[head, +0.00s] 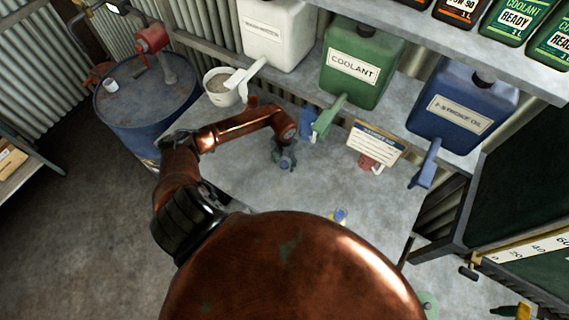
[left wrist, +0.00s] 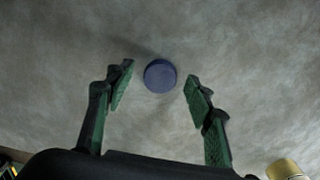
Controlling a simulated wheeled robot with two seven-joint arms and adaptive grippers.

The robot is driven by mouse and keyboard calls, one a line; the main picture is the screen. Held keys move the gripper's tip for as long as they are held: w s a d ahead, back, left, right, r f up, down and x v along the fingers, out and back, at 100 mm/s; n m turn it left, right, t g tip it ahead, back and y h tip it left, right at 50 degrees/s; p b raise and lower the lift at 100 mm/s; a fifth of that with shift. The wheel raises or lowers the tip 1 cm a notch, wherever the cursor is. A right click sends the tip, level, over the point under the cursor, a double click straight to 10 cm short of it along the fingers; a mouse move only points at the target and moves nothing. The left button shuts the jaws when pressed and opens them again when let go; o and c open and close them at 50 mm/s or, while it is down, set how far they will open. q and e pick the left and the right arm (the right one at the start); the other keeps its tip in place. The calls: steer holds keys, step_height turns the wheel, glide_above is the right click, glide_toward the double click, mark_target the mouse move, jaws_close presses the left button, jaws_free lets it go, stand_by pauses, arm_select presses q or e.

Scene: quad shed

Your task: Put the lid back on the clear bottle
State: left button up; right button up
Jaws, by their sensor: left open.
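A round dark blue lid (left wrist: 160,76) lies flat on the grey surface in the left wrist view. My left gripper (left wrist: 158,88) is open, with its two green fingers on either side of the lid and a gap on each side. In the head view my left gripper (head: 285,163) points down over the bench, and I cannot make out the lid clearly under it. I cannot pick out the clear bottle for sure in either view. My right gripper is not in view.
The grey bench (head: 235,170) has free room left of the gripper. Behind stand a white bucket (head: 222,88), a green coolant jug (head: 360,62), a blue oil jug (head: 460,105) and a sign card (head: 375,145). A small blue-and-yellow object (head: 340,216) sits nearer me. A blue drum (head: 150,110) stands left.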

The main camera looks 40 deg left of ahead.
arm_select(q)
steer(key=shift+c, duration=0.3)
steer(key=c, duration=0.8)
steer(key=shift+r, duration=0.15)
steer(key=shift+w+r, duration=0.1)
steer(key=shift+r, duration=0.1)
step_height(320, 180, up, 2)
steer(key=shift+r+b, duration=0.1)
steer(key=shift+b, duration=0.25)
steer(key=s+r+b, duration=0.1)
steer(key=s+r, duration=0.2)
steer(key=s, duration=0.1)
steer(key=s+d+r+b, duration=0.1)
steer(key=s+r, duration=0.2)
steer(key=s, duration=0.2)
steer(key=s+r+b, duration=0.2)
steer(key=s+r, duration=0.2)
steer(key=s, duration=0.1)
steer(key=shift+d+r, duration=0.1)
steer(key=shift+d, duration=0.05)
